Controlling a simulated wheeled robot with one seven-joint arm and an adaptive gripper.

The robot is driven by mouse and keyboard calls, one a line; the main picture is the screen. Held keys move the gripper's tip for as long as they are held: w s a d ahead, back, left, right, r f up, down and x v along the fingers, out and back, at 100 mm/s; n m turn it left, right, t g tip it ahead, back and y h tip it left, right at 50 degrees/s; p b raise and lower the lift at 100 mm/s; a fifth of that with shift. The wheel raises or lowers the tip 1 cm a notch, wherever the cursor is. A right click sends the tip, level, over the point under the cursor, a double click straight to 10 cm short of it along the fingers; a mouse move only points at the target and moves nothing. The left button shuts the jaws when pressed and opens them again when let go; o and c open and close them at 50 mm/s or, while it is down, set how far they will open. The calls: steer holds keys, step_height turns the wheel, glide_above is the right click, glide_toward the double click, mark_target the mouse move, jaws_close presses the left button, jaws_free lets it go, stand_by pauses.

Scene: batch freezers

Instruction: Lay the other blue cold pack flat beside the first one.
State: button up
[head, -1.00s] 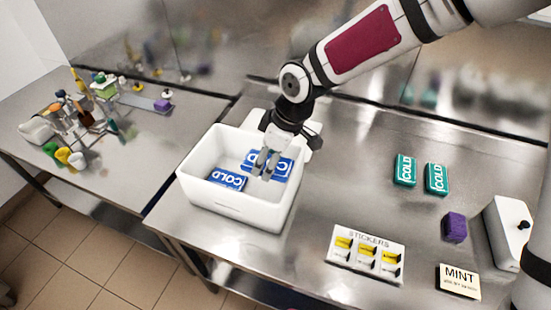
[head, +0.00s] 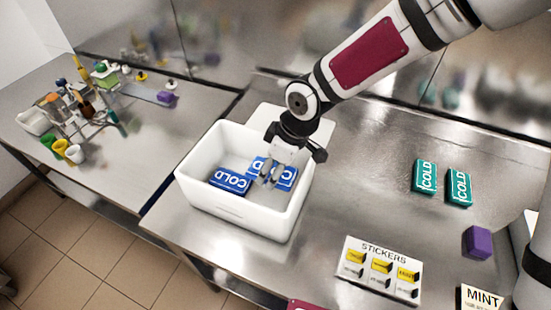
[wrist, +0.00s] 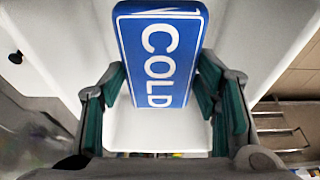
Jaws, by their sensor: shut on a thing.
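Two blue cold packs marked COLD are inside the white open box on the steel table; its near wall (head: 235,212) shows in the head view. The left pack (head: 229,181) lies flat on the box floor. The right pack (head: 287,178) is beside it, partly hidden by my gripper (head: 270,178), which reaches down into the box. In the wrist view, a blue pack (wrist: 160,60) stands out between the two green-padded fingers of my gripper (wrist: 160,95), which are shut on it. I cannot tell whether the right pack touches the floor.
Two teal cold packs (head: 425,176) (head: 459,187) lie on the table at right. A sticker holder (head: 380,268), a purple block (head: 477,242) and a MINT card (head: 482,298) are nearer the front. Cluttered bottles stand on the left table. The table between box and teal packs is clear.

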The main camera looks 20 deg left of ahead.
steer(key=shift+f+b, duration=4.15)
steer(key=shift+f, duration=1.1)
steer(key=o, duration=1.4)
steer(key=shift+c, duration=0.2)
steer(key=o, duration=0.5)
steer(key=shift+r, duration=0.1)
